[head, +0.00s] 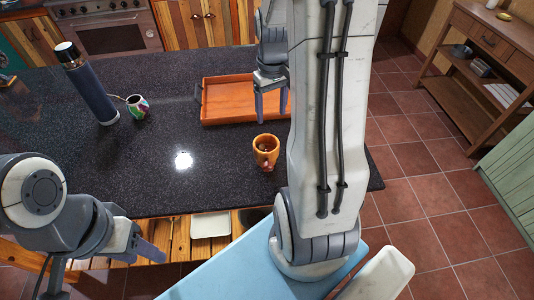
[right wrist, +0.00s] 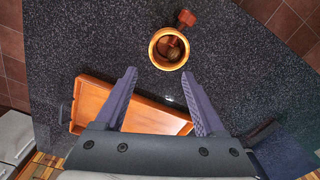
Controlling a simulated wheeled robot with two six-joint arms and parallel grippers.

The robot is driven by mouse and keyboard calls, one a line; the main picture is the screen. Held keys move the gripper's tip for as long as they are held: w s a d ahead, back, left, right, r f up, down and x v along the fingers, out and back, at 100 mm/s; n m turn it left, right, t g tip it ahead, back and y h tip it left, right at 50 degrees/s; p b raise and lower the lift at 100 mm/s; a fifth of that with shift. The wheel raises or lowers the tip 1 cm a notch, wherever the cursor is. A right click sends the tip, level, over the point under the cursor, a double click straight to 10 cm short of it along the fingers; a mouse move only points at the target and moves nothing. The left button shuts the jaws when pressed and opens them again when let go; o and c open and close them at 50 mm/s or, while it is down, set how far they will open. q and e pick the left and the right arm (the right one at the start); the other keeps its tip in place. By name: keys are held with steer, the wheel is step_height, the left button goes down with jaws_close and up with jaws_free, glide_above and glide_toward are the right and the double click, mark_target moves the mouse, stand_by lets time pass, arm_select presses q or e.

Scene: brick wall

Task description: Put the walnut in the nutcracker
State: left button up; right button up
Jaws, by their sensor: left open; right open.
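The nutcracker, an orange-brown wooden cup with a reddish screw handle on its side, stands upright on the dark counter in the head view (head: 265,146). It also shows in the right wrist view (right wrist: 155,60), beyond the fingertips. A small round brown thing inside the cup (right wrist: 173,54) looks like the walnut, though shadow blurs it. My right gripper (head: 271,113) is open and empty above the counter, behind the nutcracker; its fingers show apart in the right wrist view (right wrist: 158,75). My left gripper (head: 156,244) is open and empty at the counter's front edge, lower left.
An orange tray (head: 210,104) lies on the counter behind the nutcracker, near my right gripper. A dark blue flask (head: 88,85) and a colourful mug (head: 138,107) stand at the left. The counter's middle is clear. A white dish (head: 210,225) sits below the front edge.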

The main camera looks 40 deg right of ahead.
step_height(320, 180, up, 6)
steer(key=shift+r+b, duration=0.15)
steer(key=shift+b, duration=0.2)
steer(key=s+a+f+n+b, duration=0.2)
steer(key=a+n, duration=0.2)
steer(key=a, duration=1.4)
steer(key=s+a+f+n, duration=0.2)
steer(key=s+a, duration=0.4)
steer(key=s, duration=0.1)
steer(key=s+a+f+n+y+b, duration=0.1)
steer(key=s+a+f+n, duration=0.1)
steer(key=s+a, duration=0.5)
steer(key=shift+s+n, duration=0.15)
steer(key=shift+n, duration=0.45)
